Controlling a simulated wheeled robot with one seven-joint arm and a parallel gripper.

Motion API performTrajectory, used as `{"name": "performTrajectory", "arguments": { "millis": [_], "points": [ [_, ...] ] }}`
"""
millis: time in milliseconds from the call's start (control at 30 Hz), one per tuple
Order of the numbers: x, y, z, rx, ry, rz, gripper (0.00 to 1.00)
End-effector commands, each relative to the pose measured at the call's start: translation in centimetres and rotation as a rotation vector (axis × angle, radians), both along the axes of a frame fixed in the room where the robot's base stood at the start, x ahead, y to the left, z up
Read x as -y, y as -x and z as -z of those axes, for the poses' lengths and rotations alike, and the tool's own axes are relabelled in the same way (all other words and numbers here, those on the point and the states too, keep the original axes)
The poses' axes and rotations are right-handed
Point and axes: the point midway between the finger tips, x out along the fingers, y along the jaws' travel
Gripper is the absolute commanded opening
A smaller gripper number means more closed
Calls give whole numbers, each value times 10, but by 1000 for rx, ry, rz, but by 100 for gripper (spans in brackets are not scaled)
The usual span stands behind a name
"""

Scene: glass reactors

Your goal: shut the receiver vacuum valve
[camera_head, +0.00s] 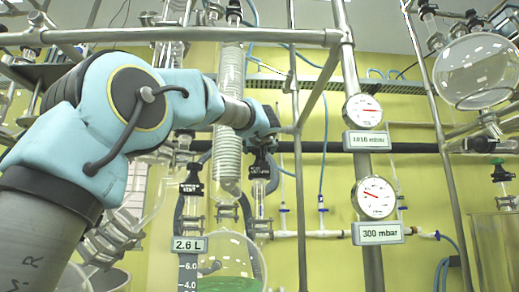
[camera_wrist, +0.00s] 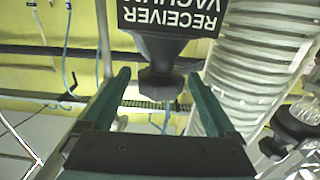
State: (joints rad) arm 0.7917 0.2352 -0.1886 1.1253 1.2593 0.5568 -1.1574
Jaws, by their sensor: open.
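The receiver vacuum valve shows in the wrist view as a dark knob (camera_wrist: 160,82) under a black label (camera_wrist: 178,16) that reads "RECEIVER VACUUM" upside down. My gripper (camera_wrist: 159,78) is open. Its two teal fingers stand on either side of the knob, with a gap visible on each side. In the head view my gripper (camera_head: 265,143) is at the top of the valve's black label (camera_head: 259,171), beside the coiled glass condenser. The knob itself is mostly hidden there by the gripper.
A ribbed glass column (camera_wrist: 262,60) stands close to the right finger in the wrist view. Another black-labelled valve (camera_head: 192,180) is left of the condenser (camera_head: 230,100). Gauges (camera_head: 375,198) and metal poles stand to the right. A glass vessel (camera_head: 230,265) with green liquid is below.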

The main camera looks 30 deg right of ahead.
Motion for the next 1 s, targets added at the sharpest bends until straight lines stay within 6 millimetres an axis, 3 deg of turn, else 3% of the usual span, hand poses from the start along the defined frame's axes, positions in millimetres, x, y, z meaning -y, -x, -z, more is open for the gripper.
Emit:
{"name": "performTrajectory", "arguments": {
  "millis": [133, 867, 1000],
  "points": [
    [0, 0, 0, 0, 0, 0, 90],
    [0, 0, 0, 0, 0, 0, 7],
    [0, 0, 0, 0, 0, 3, 6]
  ]
}}
